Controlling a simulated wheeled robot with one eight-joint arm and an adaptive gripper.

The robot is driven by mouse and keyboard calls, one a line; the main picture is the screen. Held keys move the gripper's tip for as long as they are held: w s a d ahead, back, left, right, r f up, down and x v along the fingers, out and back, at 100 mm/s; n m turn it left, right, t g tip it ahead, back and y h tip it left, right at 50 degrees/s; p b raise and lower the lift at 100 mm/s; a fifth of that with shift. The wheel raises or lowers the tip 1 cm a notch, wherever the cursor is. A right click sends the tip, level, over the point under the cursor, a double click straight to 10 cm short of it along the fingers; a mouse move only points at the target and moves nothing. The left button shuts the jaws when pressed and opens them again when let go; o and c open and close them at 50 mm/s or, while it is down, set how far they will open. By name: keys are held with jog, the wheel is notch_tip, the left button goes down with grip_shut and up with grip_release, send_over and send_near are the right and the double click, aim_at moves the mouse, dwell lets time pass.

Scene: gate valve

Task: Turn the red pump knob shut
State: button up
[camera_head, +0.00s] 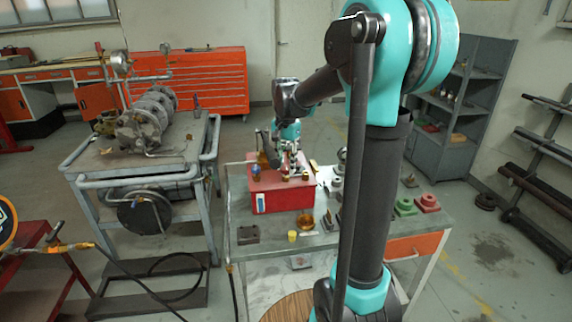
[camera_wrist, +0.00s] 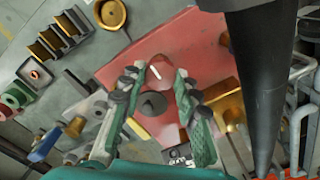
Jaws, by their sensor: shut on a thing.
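A red box (camera_head: 272,200) with a pale label stands on the metal work table, with small brass and grey fittings on top. My gripper (camera_head: 283,155) reaches down over the box top, where the head view is cluttered. In the wrist view my gripper (camera_wrist: 165,98) has its green-padded fingers on both sides of a red rounded piece (camera_wrist: 176,112), which looks like the red pump knob. A dark round hub (camera_wrist: 152,104) shows between the fingers. The fingers are closed in on the knob; the exact contact is partly hidden.
A blue-handled fitting (camera_wrist: 45,145) and brass parts (camera_wrist: 235,105) stand close to the fingers. A brass cup (camera_head: 305,221), a dark block (camera_head: 248,234) and green and red blocks (camera_head: 404,206) lie on the table (camera_head: 268,256). A cart with machinery (camera_head: 150,125) stands at left.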

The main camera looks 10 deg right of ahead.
aim_at(286, 167)
dwell(0.3)
jog(key=o, duration=1.2)
jog(key=shift+c, duration=0.2)
jog(key=shift+r, duration=0.15)
notch_tip(286, 167, up, 12)
jog(key=shift+s, duration=0.1)
